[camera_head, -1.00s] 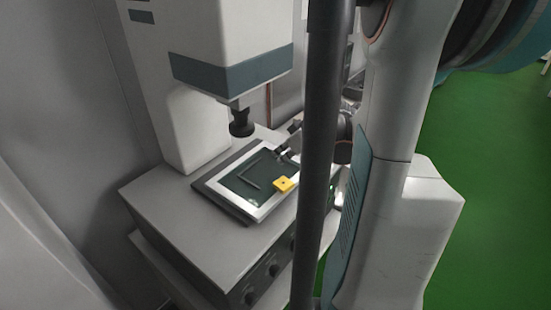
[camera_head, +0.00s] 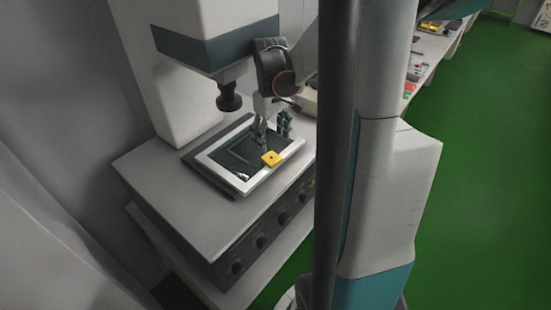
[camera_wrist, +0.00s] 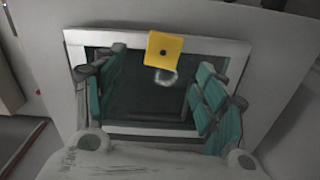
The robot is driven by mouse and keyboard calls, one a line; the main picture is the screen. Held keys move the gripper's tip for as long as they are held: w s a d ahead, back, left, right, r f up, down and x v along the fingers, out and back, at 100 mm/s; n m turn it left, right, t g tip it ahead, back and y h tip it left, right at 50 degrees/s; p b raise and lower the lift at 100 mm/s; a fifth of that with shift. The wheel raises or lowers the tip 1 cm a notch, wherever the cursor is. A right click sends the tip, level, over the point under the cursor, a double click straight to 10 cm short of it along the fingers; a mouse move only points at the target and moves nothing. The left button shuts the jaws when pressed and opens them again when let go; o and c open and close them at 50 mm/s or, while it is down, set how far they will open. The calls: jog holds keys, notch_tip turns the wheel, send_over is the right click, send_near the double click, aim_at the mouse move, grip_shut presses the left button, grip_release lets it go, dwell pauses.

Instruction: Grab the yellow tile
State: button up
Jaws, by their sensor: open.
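The yellow tile (camera_head: 271,158) is a small flat square with a dark hole at its middle. It lies at the front right part of the framed dark glass plate (camera_head: 205,160), partly over the pale frame. In the wrist view the yellow tile (camera_wrist: 164,50) is at the far edge of the frame, beyond the fingertips and roughly between their lines. My gripper (camera_head: 271,133) is over the back right of the plate, behind the tile. In the wrist view my gripper (camera_wrist: 158,75) has its teal-padded fingers wide apart with nothing between them.
The plate sits on a grey machine base (camera_head: 165,190) with several dark knobs on its front. A dark round machine head (camera_head: 229,97) hangs above the plate, left of my gripper. A bench with items (camera_head: 425,55) stands at the back right. Green floor is open at the right.

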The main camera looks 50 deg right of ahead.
aim_at(271, 157)
jog(key=f, duration=0.3)
jog(key=f+b, duration=0.1)
jog(key=f, duration=0.3)
jog(key=shift+s+a+f, duration=0.1)
jog(key=shift+a, duration=0.1)
jog(key=c, duration=1.2)
